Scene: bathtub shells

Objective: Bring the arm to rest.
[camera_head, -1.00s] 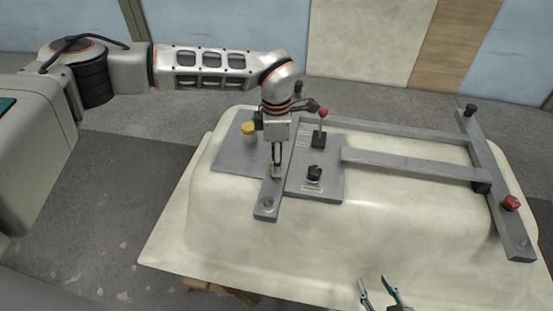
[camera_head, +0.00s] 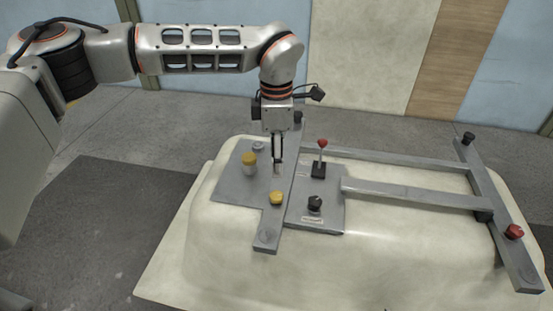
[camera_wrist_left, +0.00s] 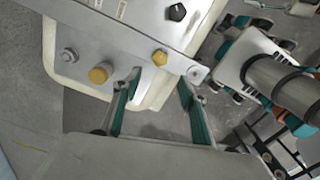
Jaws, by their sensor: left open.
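My left gripper (camera_head: 277,162) points down above the metal fixture, apart from it. Its two fingers also show in the left wrist view (camera_wrist_left: 157,100), spread open with nothing held between them. A yellow knob (camera_head: 277,198) stands on the fixture's near bar (camera_head: 266,232), just below and in front of the fingertips; it also shows in the left wrist view (camera_wrist_left: 160,58). A taller yellow-capped post (camera_head: 249,161) stands on the grey plate to the left (camera_wrist_left: 98,75). My right gripper is not recognisable in these views.
The pale upturned bathtub shell (camera_head: 225,262) carries the fixture. A red-tipped lever (camera_head: 322,146), a black knob (camera_head: 315,203) and a red knob (camera_head: 514,232) stick up from it. Long bars reach right. Grey floor (camera_head: 120,185) lies open at left.

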